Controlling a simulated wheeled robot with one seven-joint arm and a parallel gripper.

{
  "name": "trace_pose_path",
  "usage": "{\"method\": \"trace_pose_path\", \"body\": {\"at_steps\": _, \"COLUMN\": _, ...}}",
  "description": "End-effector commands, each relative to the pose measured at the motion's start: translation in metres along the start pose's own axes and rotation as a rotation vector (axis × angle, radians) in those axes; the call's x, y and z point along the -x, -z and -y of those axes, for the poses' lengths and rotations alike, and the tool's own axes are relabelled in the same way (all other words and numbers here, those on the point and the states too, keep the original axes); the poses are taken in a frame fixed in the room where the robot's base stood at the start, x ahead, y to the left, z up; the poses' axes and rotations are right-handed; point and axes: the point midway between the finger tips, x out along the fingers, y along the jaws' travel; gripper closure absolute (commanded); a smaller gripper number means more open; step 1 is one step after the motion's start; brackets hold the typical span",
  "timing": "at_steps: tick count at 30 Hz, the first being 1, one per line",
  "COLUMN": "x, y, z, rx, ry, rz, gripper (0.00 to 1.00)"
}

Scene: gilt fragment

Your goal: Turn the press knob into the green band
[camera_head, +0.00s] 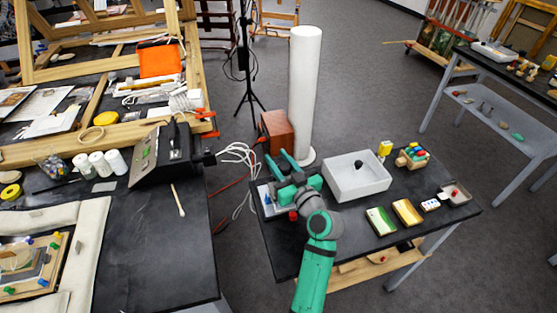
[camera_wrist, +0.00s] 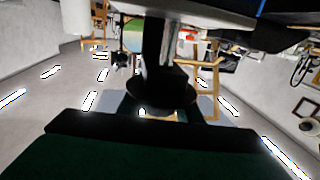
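I cannot make out a press knob with a green band for certain. A black sloped-front device (camera_head: 160,155) with a small green mark on its panel stands on the left bench; its details are too small to read. My gripper (camera_head: 278,157) is over the left part of the right-hand table, its two teal fingers apart with nothing visible between them. It is in front of a brown wooden box (camera_head: 277,132). A small pale plate with a blue part (camera_head: 266,198) lies beside my wrist, partly hidden by it.
A white open tray (camera_head: 345,190) with a dark round thing inside sits on the black table (camera_head: 430,205). A tall white cylinder (camera_head: 304,95) stands behind. White cables (camera_head: 238,165) hang between the benches.

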Motion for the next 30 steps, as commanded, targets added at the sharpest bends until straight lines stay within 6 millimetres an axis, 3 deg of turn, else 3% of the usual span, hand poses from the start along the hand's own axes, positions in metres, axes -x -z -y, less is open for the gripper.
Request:
{"method": "trace_pose_path", "body": {"at_steps": 1, "x": 0.000, "y": 0.000, "z": 0.000, "rx": 0.000, "ry": 0.000, "rz": 0.000, "gripper": 0.81}}
{"method": "trace_pose_path", "body": {"at_steps": 3, "x": 0.000, "y": 0.000, "z": 0.000, "rx": 0.000, "ry": 0.000, "rz": 0.000, "gripper": 0.92}}
{"method": "trace_pose_path", "body": {"at_steps": 14, "x": 0.000, "y": 0.000, "z": -0.001, "rx": 0.000, "ry": -0.038, "rz": 0.000, "gripper": 0.92}}
{"method": "trace_pose_path", "body": {"at_steps": 30, "x": 0.002, "y": 0.001, "z": -0.010, "rx": 0.003, "ry": -0.312, "rz": -0.001, "gripper": 0.92}}
